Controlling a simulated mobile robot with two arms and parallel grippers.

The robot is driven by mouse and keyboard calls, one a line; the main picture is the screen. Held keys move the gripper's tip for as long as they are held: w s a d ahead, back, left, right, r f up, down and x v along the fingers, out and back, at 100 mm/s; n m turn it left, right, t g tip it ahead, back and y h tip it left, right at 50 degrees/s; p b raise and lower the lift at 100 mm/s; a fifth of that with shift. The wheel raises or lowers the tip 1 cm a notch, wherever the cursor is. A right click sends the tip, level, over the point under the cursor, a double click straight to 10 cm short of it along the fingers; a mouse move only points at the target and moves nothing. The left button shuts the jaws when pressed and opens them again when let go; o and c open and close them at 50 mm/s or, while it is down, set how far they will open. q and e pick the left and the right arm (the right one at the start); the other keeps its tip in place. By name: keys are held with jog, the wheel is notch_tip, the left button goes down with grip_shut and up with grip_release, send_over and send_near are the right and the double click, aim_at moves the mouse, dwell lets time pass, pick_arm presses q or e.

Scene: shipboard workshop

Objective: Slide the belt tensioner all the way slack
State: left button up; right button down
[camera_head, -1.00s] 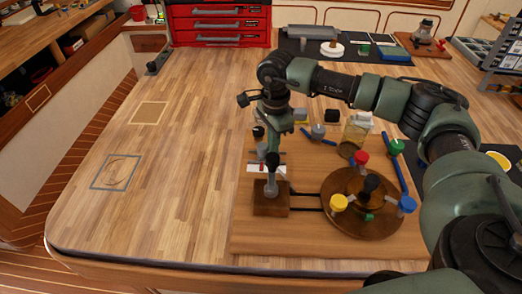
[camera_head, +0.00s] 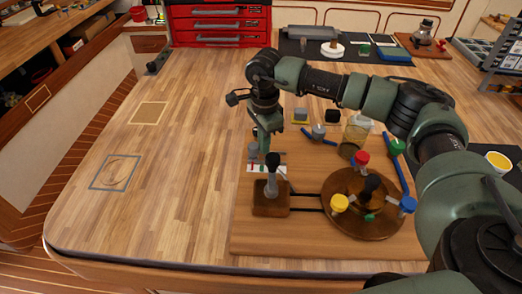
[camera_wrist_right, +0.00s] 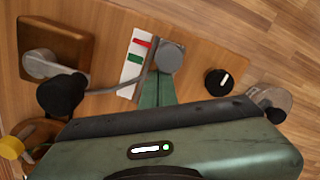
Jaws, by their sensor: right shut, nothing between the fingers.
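I take the belt tensioner to be the upright grey knob (camera_head: 253,150) behind a white plate (camera_head: 256,168) with a red and a green mark. In the right wrist view the grey knob (camera_wrist_right: 169,57) stands beside the white plate (camera_wrist_right: 131,75), nearer its red-marked end. My right gripper (camera_head: 265,146) is shut and empty, just right of the knob. In the wrist view its green fingers (camera_wrist_right: 157,88) reach up to the knob and seem to touch it; any small gap is hidden. My left gripper is not in view.
A lever on a wooden block (camera_head: 270,205) stands in front of the plate. A brown disc (camera_head: 350,220) with coloured knobs is to the right. A black dial (camera_wrist_right: 218,82) lies near the grey knob. A glass jar (camera_head: 355,138) stands behind the disc.

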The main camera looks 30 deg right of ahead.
jog(key=shift+s+d, duration=0.45)
jog(key=shift+d, duration=0.25)
notch_tip(320, 180, up, 7)
jog(key=p, duration=0.3)
dwell(0.5)
